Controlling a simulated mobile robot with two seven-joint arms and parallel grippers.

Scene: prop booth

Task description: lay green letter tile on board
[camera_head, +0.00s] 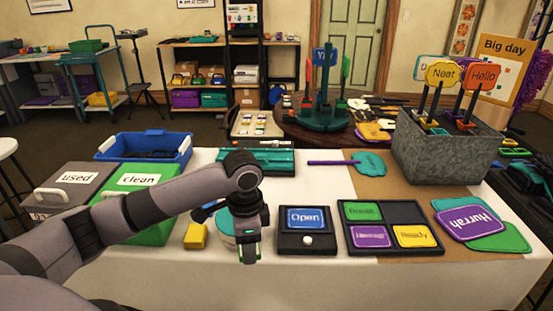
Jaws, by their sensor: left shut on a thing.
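My left gripper (249,247) points down at the front of the white table, left of the black stand with the blue "Open" sign. It is shut on a small green piece (250,236), which looks like the green letter tile; the fingers hide most of it and I cannot read a letter. The dark board (445,252) lies to the right, in sections. It has a green sign (363,211) at upper left, a purple sign (371,236) at lower left and a yellow sign (414,236) at lower right. Its upper right section is dark and bare. My right gripper is not in view.
A teal and white round container (226,226) and a yellow block (196,236) stand just left of my gripper. The "Open" stand (307,243) lies between gripper and board. A grey box (440,155) of signs stands behind the board; overlapping signs (472,222) lie right of it.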

